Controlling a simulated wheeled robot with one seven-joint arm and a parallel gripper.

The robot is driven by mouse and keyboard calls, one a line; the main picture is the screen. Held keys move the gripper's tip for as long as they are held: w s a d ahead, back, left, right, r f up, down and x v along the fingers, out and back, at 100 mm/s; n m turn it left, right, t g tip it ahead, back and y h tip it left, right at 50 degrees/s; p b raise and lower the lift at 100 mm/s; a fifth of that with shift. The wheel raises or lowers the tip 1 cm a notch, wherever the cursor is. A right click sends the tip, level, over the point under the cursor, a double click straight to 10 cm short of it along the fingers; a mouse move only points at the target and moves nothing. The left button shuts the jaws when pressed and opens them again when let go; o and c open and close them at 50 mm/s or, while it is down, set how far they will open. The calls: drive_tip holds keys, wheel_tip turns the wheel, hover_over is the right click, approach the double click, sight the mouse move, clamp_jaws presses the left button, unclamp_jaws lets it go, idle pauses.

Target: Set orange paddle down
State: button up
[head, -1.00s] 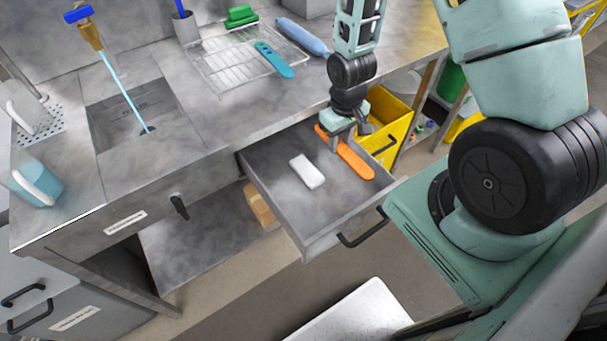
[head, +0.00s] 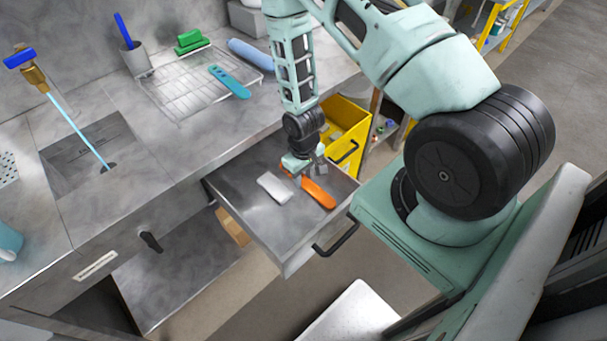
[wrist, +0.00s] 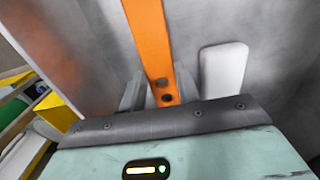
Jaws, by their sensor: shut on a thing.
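The orange paddle (head: 318,194) is in or just above the open grey drawer (head: 247,217); I cannot tell whether it touches the drawer floor. My gripper (head: 298,170) points down into the drawer and is shut on the paddle's end with holes. In the wrist view the orange paddle (wrist: 148,35) runs away from between the two grey fingers of my gripper (wrist: 160,92). A white block (head: 274,188) lies in the drawer to the left of the paddle; it also shows in the wrist view (wrist: 222,68), apart from the paddle.
The drawer's black handle (head: 337,238) is at its front. A yellow bin (head: 346,128) stands just beyond the drawer.

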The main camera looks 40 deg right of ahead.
sight(303, 181)
drive_tip(key=shift+f, duration=0.1)
drive_tip(key=o, duration=1)
drive_tip(key=a+r+n+b, duration=0.1)
drive_tip(key=a+r, duration=0.2)
drive_tip(key=r, duration=0.6)
drive_tip(key=a+r+b, duration=0.1)
drive_tip(key=a+r, duration=0.2)
drive_tip(key=r, duration=0.5)
drive_tip(key=s+a+r+n, duration=0.2)
drive_tip(key=s+a+r, duration=0.3)
drive_tip(key=s+a+r+n, duration=0.2)
drive_tip(key=s+a+r, duration=0.3)
drive_tip(key=s+a, duration=0.1)
drive_tip(key=s+a+r+n, duration=0.2)
drive_tip(key=s+a+r, duration=0.3)
drive_tip(key=r, duration=0.1)
drive_tip(key=shift+s+a+r+y, duration=0.1)
drive_tip(key=shift+s+a+y, duration=0.05)
drive_tip(key=shift+a+y, duration=0.2)
